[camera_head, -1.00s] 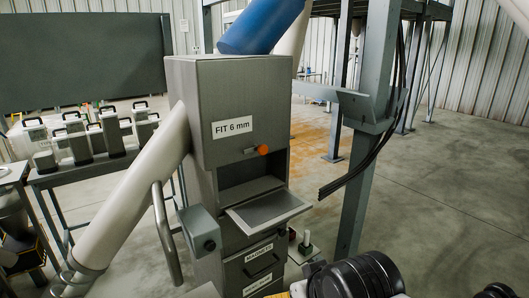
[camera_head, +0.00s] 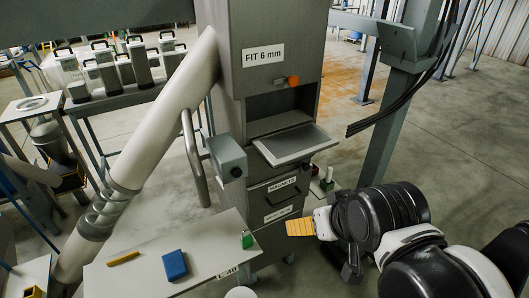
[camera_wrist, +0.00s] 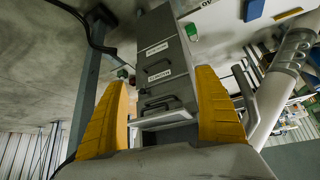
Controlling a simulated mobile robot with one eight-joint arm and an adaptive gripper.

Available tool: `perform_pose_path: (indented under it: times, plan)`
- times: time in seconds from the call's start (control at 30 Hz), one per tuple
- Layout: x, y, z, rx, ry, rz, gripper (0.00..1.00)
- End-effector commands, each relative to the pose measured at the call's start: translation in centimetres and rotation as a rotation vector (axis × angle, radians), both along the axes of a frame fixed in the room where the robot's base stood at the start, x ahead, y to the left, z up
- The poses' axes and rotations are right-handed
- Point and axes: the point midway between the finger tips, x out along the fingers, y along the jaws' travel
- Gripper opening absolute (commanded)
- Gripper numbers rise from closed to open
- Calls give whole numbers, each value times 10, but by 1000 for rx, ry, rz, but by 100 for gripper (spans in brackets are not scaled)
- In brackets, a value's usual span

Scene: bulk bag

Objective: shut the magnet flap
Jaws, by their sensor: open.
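A grey cabinet (camera_head: 275,75) labelled "FIT 6 mm" has an open recess. A flat grey flap (camera_head: 294,146) sticks out below the recess, lowered and roughly level. Just under it is the MAGNETS label (camera_head: 284,184) on a front panel with a dark handle. In the wrist view, turned over, the flap (camera_wrist: 160,120) shows between the fingers, with the MAGNETS label (camera_wrist: 160,74) above it. My gripper (camera_head: 300,228) is open and empty, low and in front of the cabinet, apart from the flap. Its yellow fingers (camera_wrist: 161,78) frame the cabinet in the wrist view.
An orange knob (camera_head: 293,80) is above the recess. A grey box (camera_head: 228,158) and a bent pipe stand at the cabinet's left. A table (camera_head: 130,285) with a blue block (camera_head: 175,265) is in front. A steel post (camera_head: 390,130) with black cables is to the right.

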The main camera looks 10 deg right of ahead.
Motion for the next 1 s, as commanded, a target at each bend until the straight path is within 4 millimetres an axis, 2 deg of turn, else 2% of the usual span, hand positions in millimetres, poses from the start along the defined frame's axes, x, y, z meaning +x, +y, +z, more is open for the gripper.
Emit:
perform_pose_path:
  times: [0.03, 0.2, 0.23, 0.37, 0.53, 0.67, 0.8, 0.9, 1.0]
  plan:
    - [0, 0, 0, 0, 0, 0, 79]
    - [9, 3, -3, 46, 11, -18, 27]
    - [13, 4, -4, 69, 16, -26, 21]
    - [45, 13, -12, 231, 46, -77, 21]
    - [102, 20, -24, 510, 68, -142, 21]
    - [147, 15, -34, 721, 58, -171, 21]
    - [191, -3, -46, 948, 20, -185, 21]
    - [216, -23, -56, 1103, -25, -181, 21]
    - [232, -47, -65, 1245, -80, -167, 21]
